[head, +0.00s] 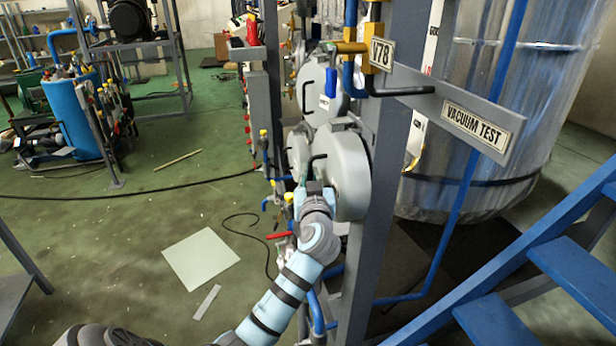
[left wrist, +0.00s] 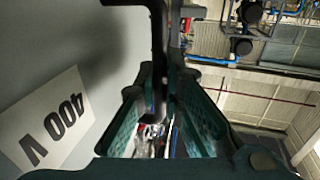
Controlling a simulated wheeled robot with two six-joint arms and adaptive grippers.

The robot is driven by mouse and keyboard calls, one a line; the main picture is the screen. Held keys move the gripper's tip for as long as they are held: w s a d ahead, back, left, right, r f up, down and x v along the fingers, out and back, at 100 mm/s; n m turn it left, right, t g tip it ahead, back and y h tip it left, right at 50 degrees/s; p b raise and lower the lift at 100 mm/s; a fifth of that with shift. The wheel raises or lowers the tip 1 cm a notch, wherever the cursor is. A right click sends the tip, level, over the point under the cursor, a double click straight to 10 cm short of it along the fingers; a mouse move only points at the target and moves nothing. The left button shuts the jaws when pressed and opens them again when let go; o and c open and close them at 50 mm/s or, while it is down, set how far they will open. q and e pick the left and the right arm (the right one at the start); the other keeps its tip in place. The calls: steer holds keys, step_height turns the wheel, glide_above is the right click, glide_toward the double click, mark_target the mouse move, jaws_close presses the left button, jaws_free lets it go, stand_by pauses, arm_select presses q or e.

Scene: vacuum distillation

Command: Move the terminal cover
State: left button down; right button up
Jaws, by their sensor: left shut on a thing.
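The terminal cover (head: 352,185) is a round grey housing lid on the side of the grey upright frame, below a similar round cover. My left gripper (head: 314,186) is at its left side, with my arm reaching up from the bottom. In the left wrist view, the cover's grey face (left wrist: 60,50) fills the left, with an upside-down "400 V" label. A black bar handle (left wrist: 158,40) runs down between the fingers of the left gripper (left wrist: 160,85), which is shut on it. My fingers hide part of the handle. My right gripper is out of view.
A grey post with a "VACUUM TEST" sign (head: 477,125) stands right of the cover. A large shiny tank (head: 480,60) and blue stairs (head: 560,265) are farther right. A pale square sheet (head: 201,259) lies on the green floor, and open floor lies left.

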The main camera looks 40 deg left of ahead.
arm_select(q)
steer(key=c, duration=1.6)
jaws_free()
steer(key=shift+c, duration=0.2)
steer(key=shift+s+d, duration=0.1)
